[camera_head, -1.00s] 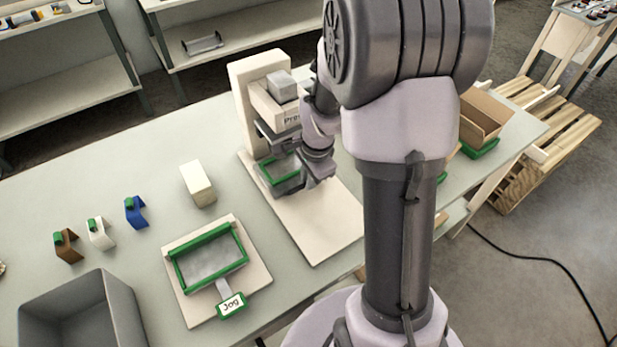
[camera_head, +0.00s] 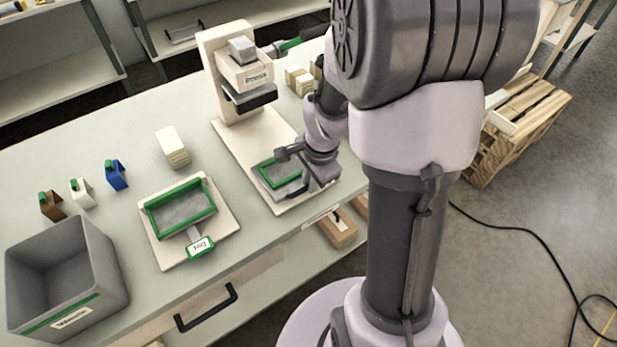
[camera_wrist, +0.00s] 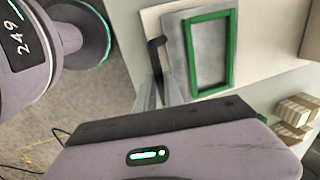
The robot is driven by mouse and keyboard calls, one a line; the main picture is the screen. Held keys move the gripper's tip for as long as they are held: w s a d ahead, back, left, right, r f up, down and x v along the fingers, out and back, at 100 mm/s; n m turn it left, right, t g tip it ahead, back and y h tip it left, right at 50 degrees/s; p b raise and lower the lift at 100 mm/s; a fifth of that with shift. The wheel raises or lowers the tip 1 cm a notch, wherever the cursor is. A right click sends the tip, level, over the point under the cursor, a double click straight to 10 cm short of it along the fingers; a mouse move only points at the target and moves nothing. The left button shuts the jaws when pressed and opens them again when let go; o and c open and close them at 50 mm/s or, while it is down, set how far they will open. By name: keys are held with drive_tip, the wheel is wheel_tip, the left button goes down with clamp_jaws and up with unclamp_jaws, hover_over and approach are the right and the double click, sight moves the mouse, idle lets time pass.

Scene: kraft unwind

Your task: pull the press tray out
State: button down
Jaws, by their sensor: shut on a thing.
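The press (camera_head: 243,75) is a cream machine with a dark upper plate and a long base board (camera_head: 240,146). The press tray (camera_head: 265,180), grey with a green rim, lies at the front end of that board, clear of the upper plate. Its dark handle (camera_head: 292,190) is on the front side. My gripper (camera_head: 300,183) is at the handle and shut on it. In the wrist view the tray (camera_wrist: 186,62) and its dark handle (camera_wrist: 154,58) show beside my fingers (camera_wrist: 158,92). The fingertips are partly hidden in the head view.
A green-rimmed jog tray (camera_head: 148,222) on a board is left of the press. A grey bin (camera_head: 118,262) stands at the front left. Blue, white and brown clips and stacked blocks (camera_head: 173,152) stand behind. The table's front edge is close to the press board.

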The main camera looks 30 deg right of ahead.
drive_tip(key=shift+s, duration=0.3)
drive_tip(key=c, duration=1.5)
unclamp_jaws()
drive_tip(key=shift+o, duration=0.2)
drive_tip(key=shift+r, duration=0.1)
drive_tip(key=s+r+p, duration=0.3)
drive_tip(key=r+p, duration=0.4)
drive_tip(key=r, duration=1)
drive_tip(key=shift+s, duration=0.2)
